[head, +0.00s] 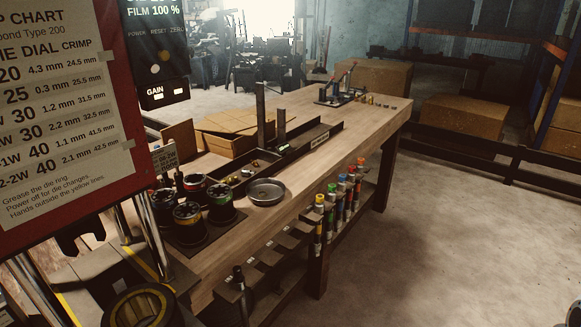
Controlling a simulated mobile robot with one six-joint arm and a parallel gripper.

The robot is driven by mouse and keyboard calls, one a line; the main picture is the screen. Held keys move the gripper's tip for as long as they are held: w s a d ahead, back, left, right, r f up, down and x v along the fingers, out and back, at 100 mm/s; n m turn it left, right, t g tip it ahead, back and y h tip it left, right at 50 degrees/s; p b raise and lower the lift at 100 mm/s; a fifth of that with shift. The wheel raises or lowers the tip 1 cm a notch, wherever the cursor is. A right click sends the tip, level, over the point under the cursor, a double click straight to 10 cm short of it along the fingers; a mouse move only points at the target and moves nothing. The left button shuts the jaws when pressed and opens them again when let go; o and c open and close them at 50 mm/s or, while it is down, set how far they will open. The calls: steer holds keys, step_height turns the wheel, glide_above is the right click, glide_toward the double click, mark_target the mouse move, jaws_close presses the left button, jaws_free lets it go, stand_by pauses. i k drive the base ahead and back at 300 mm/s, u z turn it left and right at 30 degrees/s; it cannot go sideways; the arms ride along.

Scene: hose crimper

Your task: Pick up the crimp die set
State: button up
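Several dark round die sets with coloured bands stand close together on a black mat (208,238) at the near left end of the wooden workbench. One with a green band (221,206) is at the right, one with a yellowish band (188,222) is in front, and another (163,206) is at the left. One with a red band (195,184) is behind them. I cannot tell which one the task means. No gripper of mine can be made out in this view.
A round metal dish (265,192) sits right of the dies, by a long dark tray with two uprights. Colour-capped tools (340,195) hang along the bench's front edge. A chart board (65,100) and a yellow-striped machine fill the left. The floor (450,235) at right is clear.

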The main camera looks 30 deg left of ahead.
mark_target(165, 201)
steer(key=i, duration=2.15)
steer(key=u, duration=4.1)
steer(key=i, duration=1)
steer(key=z, duration=0.15)
